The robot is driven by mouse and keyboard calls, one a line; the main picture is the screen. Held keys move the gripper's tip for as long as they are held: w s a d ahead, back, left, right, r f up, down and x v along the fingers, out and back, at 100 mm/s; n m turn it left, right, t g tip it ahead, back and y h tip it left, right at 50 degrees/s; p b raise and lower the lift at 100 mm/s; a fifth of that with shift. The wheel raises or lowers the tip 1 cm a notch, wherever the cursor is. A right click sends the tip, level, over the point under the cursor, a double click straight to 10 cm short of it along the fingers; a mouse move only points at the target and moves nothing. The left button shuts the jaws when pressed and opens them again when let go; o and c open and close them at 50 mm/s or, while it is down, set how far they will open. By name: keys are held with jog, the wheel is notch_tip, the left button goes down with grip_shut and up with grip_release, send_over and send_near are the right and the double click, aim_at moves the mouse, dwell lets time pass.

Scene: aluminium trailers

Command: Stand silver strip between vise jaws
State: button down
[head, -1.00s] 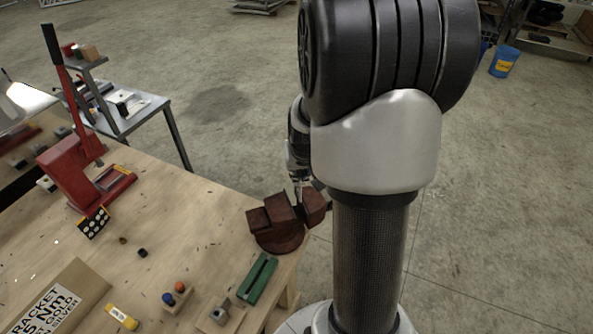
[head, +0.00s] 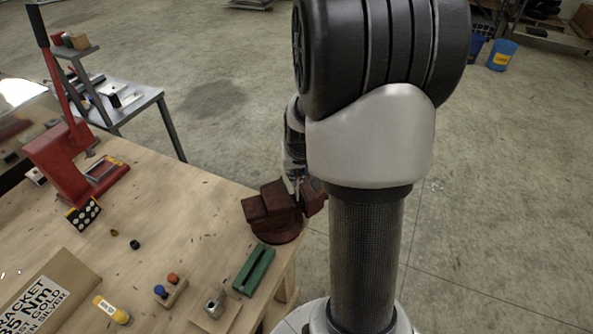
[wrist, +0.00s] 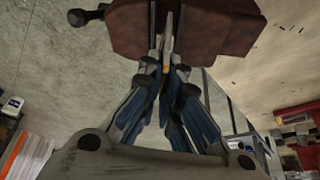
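The brown-red vise (head: 268,210) is on the near right corner of the wooden workbench. It fills the top of the wrist view (wrist: 215,30), with a narrow gap between its jaws. My gripper (wrist: 164,66) is at the jaws, its fingers close together around a thin silver strip (wrist: 168,32). The strip reaches from the fingertips into the jaw gap. I cannot tell whether it touches the jaws or how deep it sits. In the head view my gripper (head: 297,186) is just above the vise, partly hidden behind my arm.
A green slotted block (head: 254,271), a small block with a metal piece (head: 215,303) and a wooden holder with coloured knobs (head: 171,291) are near the vise. A red lever press (head: 68,160) stands at the left.

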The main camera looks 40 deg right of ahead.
aim_at(296, 187)
jog(key=shift+f+b, duration=2.55)
jog(key=shift+f, duration=0.6)
jog(key=c, duration=1.7)
grip_release()
jog(key=shift+r, duration=0.1)
jog(key=v, duration=1.2)
